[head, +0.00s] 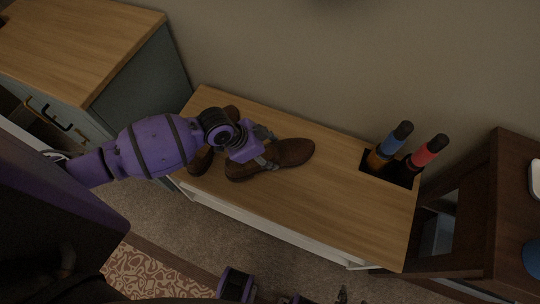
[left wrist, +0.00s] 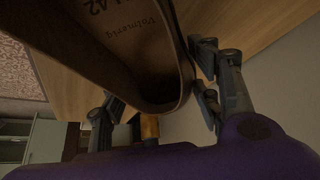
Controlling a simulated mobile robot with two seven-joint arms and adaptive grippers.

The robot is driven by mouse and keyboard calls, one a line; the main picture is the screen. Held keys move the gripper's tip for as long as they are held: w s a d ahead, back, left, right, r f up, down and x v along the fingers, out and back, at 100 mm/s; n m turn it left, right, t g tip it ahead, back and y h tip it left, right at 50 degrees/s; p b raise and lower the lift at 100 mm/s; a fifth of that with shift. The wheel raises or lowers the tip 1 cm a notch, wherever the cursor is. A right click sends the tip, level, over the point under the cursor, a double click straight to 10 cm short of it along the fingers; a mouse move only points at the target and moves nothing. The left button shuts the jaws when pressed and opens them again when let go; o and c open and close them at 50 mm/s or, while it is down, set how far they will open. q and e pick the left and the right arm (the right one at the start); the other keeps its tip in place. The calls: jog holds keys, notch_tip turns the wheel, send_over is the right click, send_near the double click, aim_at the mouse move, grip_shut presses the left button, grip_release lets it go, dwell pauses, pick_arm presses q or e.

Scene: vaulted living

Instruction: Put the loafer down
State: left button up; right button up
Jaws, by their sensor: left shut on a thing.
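A second brown shoe (head: 203,160) shows partly behind my left arm. Purple parts of mine show at the bottom edge; the right gripper's jaw state is unclear there.
A dark holder with a blue-topped bottle (head: 391,142) and a red-topped bottle (head: 425,153) is at the cabinet's right end. The wooden top is clear between the loafer and the bottles. A taller wood-topped unit (head: 80,40) stands left, a dark wooden piece (head: 515,210) right.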

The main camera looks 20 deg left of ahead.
aim_at(269, 156)
pick_arm(q)
jog(key=shift+w+d+f, duration=0.15)
jog(key=shift+w+f, duration=0.25)
jog(key=shift+w+f+b, duration=0.1)
jog(key=shift+f+b, duration=0.25)
jog(key=shift+f, duration=1.2)
jog(key=shift+f, duration=0.15)
jog(key=o, duration=1.5)
